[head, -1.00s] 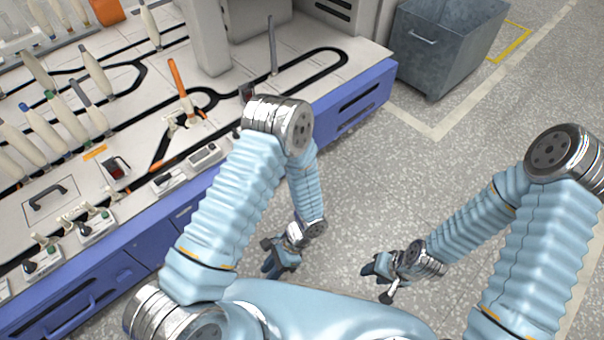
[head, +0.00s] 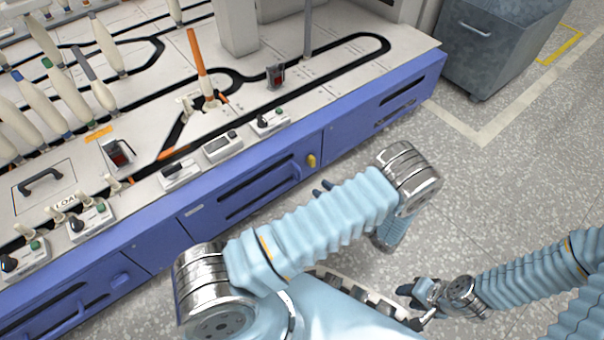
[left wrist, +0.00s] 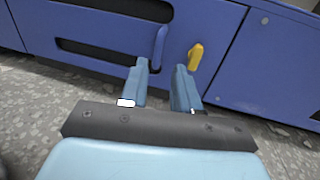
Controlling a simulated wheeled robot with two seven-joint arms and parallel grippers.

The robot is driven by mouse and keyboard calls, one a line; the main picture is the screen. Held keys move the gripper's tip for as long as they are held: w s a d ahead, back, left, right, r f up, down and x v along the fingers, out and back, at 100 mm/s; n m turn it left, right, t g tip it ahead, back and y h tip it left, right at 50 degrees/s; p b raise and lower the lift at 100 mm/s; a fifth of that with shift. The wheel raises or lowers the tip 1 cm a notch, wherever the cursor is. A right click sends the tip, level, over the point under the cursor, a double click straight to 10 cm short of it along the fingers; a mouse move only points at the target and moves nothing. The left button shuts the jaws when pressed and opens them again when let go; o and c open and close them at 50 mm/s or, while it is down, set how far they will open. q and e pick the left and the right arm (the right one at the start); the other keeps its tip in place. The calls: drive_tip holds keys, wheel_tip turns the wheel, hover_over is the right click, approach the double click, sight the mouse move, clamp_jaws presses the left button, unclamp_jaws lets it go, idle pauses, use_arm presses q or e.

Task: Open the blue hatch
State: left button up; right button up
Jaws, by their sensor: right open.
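The blue hatch (head: 230,200) is a slotted panel in the blue front of the bench. It looks closed. A blue bar handle (left wrist: 160,47) is at its right end, with a yellow latch (left wrist: 195,56) just right of it. The latch also shows in the head view (head: 311,160). My left gripper (head: 323,188) is in front of the hatch's right end, partly hidden by my arm. In the left wrist view its fingers (left wrist: 160,82) are apart and empty, pointing at the handle and latch, apparently short of them. My right gripper (head: 418,291) is open and empty over the floor.
The bench top (head: 340,75) above carries bobbins, black tracks and small switch boxes (head: 223,147). A second blue panel (head: 385,105) lies right of the latch. A grey metal bin (head: 500,45) stands at the far right. The floor between bench and bin is clear.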

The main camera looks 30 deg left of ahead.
sight(300, 181)
use_arm(q)
drive_tip(key=a, duration=0.3)
drive_tip(key=w+a, duration=0.1)
drive_tip(key=a, duration=0.5)
drive_tip(key=shift+w+a+b, duration=0.15)
drive_tip(key=shift+w+b, duration=0.2)
drive_tip(key=shift+b, duration=0.05)
clamp_jaws()
